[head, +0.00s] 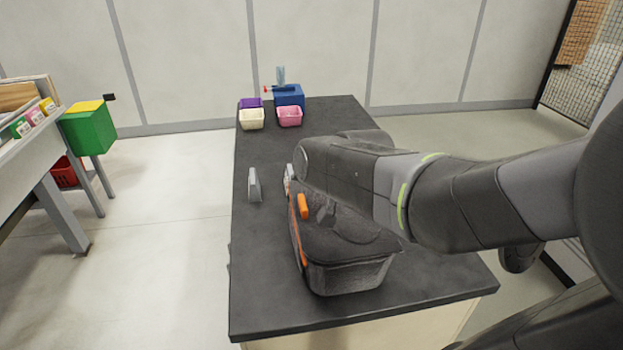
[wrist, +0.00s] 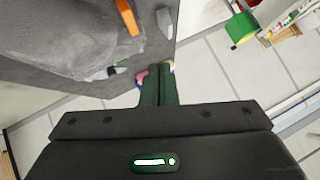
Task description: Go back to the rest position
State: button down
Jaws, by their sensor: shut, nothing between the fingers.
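My gripper shows in the wrist view (wrist: 160,86), with its two dark fingers side by side and shut, nothing between them. In the head view my arm reaches in from the right over the dark table (head: 315,325), and the fingers cannot be made out there. A grey case (head: 345,278) with orange trim sits on the table below my arm, which hides part of it. An orange piece (head: 303,206) shows on the case; it also shows in the wrist view (wrist: 127,17).
A small grey upright piece (head: 254,185) stands left of the case. Cream (head: 251,119) and pink (head: 290,117) bins, with a purple bin (head: 250,103) and a blue box (head: 289,95), stand at the far end. A green box (head: 88,130) is left, across open floor.

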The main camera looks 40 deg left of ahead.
jog(key=shift+s+d+r, duration=0.4)
jog(key=shift+d+r, duration=0.05)
jog(key=shift+r, duration=0.2)
jog(key=b, duration=0.1)
send_over(305, 206)
jog(key=f, duration=0.4)
jog(key=d+f, duration=0.1)
jog(key=f, duration=0.1)
jog(key=shift+s+f, duration=0.2)
jog(key=shift+s, duration=0.15)
jog(key=f+b, duration=0.1)
jog(key=a+f, duration=0.1)
jog(key=f, duration=0.1)
jog(key=shift+w+f+b, duration=0.2)
jog(key=shift+f+b, duration=0.05)
jog(key=shift+b, duration=0.1)
jog(key=shift+f, duration=0.5)
jog(key=shift+w+d, duration=0.1)
